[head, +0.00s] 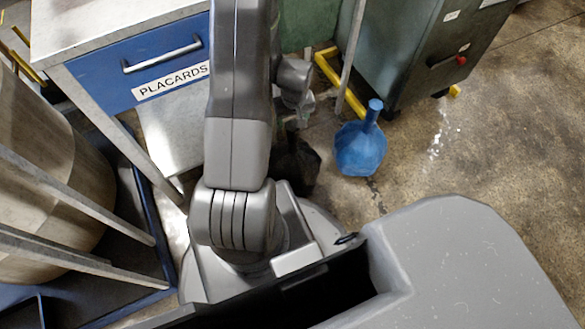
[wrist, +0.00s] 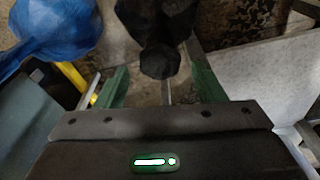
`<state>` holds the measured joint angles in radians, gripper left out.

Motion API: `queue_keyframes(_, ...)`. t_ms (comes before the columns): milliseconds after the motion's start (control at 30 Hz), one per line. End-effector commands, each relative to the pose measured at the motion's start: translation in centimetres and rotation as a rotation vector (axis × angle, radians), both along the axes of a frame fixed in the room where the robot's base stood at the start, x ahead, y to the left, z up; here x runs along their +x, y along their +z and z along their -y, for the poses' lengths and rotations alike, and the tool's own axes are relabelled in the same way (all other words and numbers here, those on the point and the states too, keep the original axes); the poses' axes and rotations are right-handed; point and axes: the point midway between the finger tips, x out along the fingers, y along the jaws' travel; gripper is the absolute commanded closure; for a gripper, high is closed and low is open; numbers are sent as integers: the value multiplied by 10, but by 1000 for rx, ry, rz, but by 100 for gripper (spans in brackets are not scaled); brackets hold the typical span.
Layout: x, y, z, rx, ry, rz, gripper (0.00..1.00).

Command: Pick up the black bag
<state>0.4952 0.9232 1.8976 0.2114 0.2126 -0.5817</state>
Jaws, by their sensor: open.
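The black bag (head: 294,165) sits on the floor in the head view, partly hidden behind my arm. In the wrist view the black bag (wrist: 150,22) is at the top centre, with its narrower dark end toward my gripper. My gripper (wrist: 160,88) is open, its green-sided fingers spread to the left and right of that end. No grip on the bag shows. In the head view my arm mostly hides the gripper. I cannot tell whether the fingers touch the bag.
A blue bag (head: 360,148) stands right of the black bag; it also shows in the wrist view (wrist: 55,28). A blue-drawer cabinet (head: 150,75) is at left, a grey-green machine (head: 415,55) with a yellow frame behind. Concrete floor at right is open.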

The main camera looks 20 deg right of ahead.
Motion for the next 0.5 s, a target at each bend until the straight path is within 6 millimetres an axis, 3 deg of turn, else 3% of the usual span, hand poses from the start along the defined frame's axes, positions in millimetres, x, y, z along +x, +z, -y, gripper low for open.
queue_keyframes(167,1,-10,0,0,0,-1,37)
queue_keyframes(500,4,-55,0,1,0,-1,37)
